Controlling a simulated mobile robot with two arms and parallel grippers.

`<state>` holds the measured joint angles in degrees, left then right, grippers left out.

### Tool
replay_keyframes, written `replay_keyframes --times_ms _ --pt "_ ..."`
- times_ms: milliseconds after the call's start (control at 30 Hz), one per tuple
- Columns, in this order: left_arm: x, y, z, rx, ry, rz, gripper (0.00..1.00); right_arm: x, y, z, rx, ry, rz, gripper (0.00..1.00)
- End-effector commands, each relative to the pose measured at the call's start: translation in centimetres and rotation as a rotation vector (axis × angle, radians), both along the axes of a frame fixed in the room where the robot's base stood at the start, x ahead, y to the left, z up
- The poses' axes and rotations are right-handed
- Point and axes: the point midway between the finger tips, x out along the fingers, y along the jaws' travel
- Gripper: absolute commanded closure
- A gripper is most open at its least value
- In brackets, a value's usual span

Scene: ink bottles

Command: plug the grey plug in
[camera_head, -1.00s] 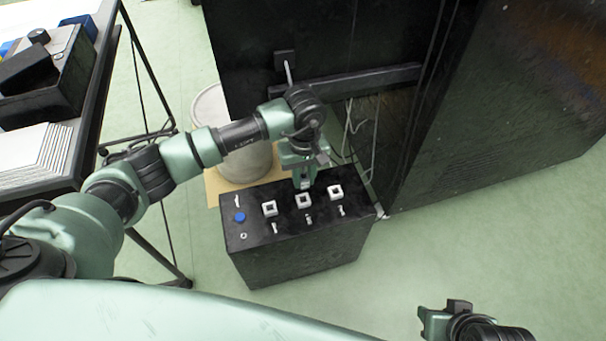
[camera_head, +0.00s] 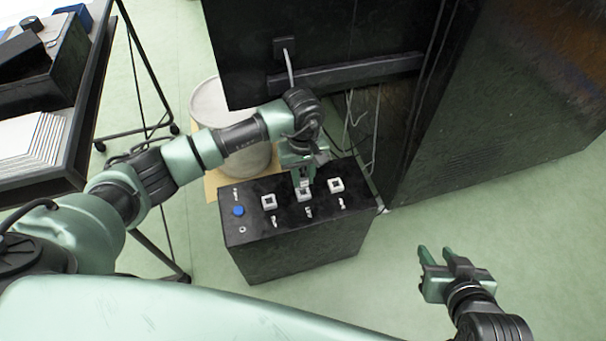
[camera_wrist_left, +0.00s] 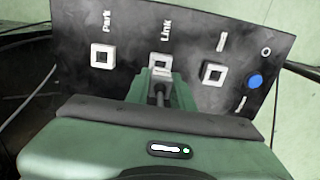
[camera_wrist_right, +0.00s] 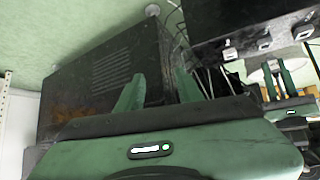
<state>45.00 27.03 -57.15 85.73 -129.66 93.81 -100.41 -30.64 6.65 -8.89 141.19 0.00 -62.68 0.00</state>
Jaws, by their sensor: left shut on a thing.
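The black box (camera_head: 290,240) stands on the floor with three light square sockets on its top. My left gripper (camera_head: 303,180) is over the middle socket (camera_head: 304,195), pointing down. It is shut on the grey plug (camera_wrist_left: 160,75), mostly hidden between the fingers. In the left wrist view the plug is at the middle socket, beside the word "Link". I cannot tell whether it is seated inside or only at the rim. The other sockets (camera_head: 268,202) (camera_head: 336,185) look empty. My right gripper (camera_head: 443,262) is open and empty, away to the right of the box.
A blue button (camera_head: 238,211) is on the box's left end. A large black cabinet (camera_head: 500,120) and loose cables (camera_head: 362,130) are behind it. A pale round bin (camera_head: 212,105) stands behind the box. A table (camera_head: 75,140) is at the left. Floor to the right is clear.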

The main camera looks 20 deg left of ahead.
Motion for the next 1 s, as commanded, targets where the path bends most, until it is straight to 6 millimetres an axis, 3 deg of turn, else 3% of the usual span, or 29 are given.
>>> replay_keyframes --times_ms 600,1000 --pt "0.0 0.0 -1.7 0.001 -0.001 0.0 1.0 4.1 1.7 4.2 0.064 -0.282 0.02 0.64" --pt "0.0 0.0 -2.1 0.0 0.0 0.0 1.0 5.3 2.3 6.3 0.092 -0.397 0.028 0.64"
